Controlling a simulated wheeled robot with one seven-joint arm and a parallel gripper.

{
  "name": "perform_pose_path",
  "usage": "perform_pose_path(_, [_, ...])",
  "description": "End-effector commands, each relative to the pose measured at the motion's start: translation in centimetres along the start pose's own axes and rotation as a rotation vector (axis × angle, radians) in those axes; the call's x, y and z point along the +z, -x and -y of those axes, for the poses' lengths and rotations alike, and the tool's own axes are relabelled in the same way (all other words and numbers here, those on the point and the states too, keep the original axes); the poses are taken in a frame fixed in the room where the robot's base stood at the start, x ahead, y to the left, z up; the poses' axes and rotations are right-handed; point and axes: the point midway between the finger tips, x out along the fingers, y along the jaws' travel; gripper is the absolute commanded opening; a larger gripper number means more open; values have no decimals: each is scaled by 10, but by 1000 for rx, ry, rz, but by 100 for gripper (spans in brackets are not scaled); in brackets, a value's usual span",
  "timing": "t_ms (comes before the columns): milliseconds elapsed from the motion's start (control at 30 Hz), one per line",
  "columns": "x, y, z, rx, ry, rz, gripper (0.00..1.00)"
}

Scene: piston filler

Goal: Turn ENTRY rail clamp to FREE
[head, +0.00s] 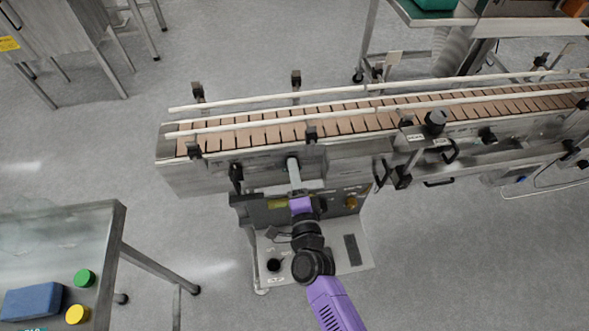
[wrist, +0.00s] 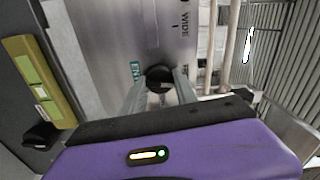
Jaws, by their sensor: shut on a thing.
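The ENTRY rail clamp is a round black knob (wrist: 159,77) on a metal plate (wrist: 120,35) in the wrist view. My gripper (wrist: 160,88) is shut on it, with one pale finger on each side. A teal label, partly readable as "ENT", is to the left of the knob, and "WIDE" is printed above it to the right. A further small mark right of the knob is too small to read. In the head view my gripper (head: 292,162) meets the near side of the conveyor (head: 235,139) near its left end. The knob is hidden there.
Cream guide rails (head: 265,123) run along the belt. Black brackets (head: 235,173) and handles stick out from the conveyor's near side. A control panel (head: 345,203) is below my gripper. A table (head: 112,235) stands at the lower left. The floor at the right is clear.

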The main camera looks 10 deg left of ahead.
Motion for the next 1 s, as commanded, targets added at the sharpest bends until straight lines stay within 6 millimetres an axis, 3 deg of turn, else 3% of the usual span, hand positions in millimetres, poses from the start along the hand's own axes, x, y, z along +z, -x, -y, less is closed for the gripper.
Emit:
perform_pose_path(333, [1, 1, 0, 2, 128, 2, 0])
perform_pose_path(867, [1, 1, -1, 2, 149, 2, 0])
perform_pose_path(900, [1, 1, -1, 2, 149, 2, 43])
perform_pose_path(1000, [1, 0, -1, 1, 148, 2, 57])
